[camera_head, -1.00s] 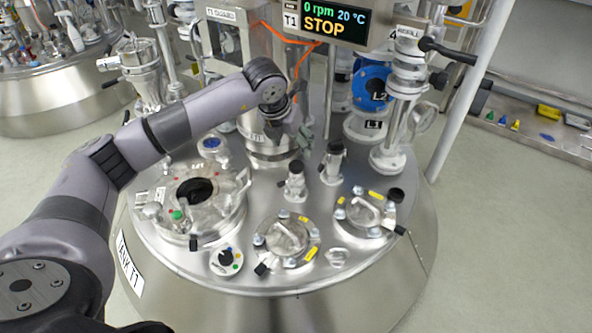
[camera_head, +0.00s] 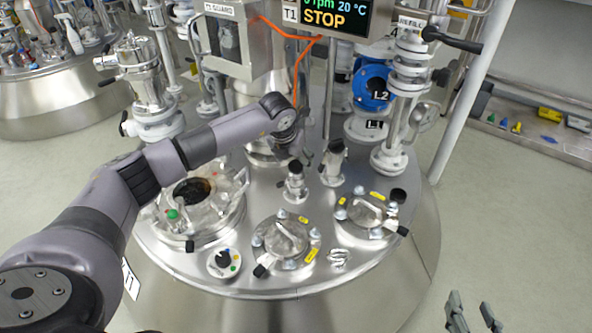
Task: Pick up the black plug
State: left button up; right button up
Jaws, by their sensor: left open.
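Several black-topped fittings stand on the tank lid, and I cannot tell which of them is the black plug. One black top (camera_head: 296,167) is on a short upright metal fitting near the middle. Another black top (camera_head: 336,146) is on a fitting behind it to the right. A third black cap (camera_head: 398,195) is at the lid's right side. My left gripper (camera_head: 303,157) is open, pointing down just behind and above the middle fitting; its fingers are small and partly hidden by its wrist. My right gripper (camera_head: 471,305) is open and empty at the bottom right, beyond the tank's edge.
The steel tank lid (camera_head: 300,213) carries an open round port (camera_head: 192,192) at left, two clamped covers (camera_head: 286,239) and a knob (camera_head: 224,262). Pipes, a blue valve (camera_head: 371,86) and an orange cable (camera_head: 301,66) rise behind. Floor at right is clear.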

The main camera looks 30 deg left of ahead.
aim_at(296, 165)
pick_arm(q)
jog(key=b+x, duration=0.1)
jog(key=x, duration=0.4)
jog(key=shift+w+a+r+b, duration=0.15)
jog(key=shift+w+b, duration=0.1)
jog(key=shift+b, duration=0.15)
pick_arm(e)
notch_tip(296, 165, up, 8)
jog(key=w+a+t+y, duration=0.1)
jog(key=w+t, duration=0.1)
jog(key=t, duration=0.3)
jog(key=shift+w+a+r+y, duration=0.2)
jog(key=shift+a+y, duration=0.1)
jog(key=shift+a, duration=0.1)
pick_arm(q)
jog(key=c, duration=1.4)
pick_arm(e)
jog(key=shift+f, duration=0.1)
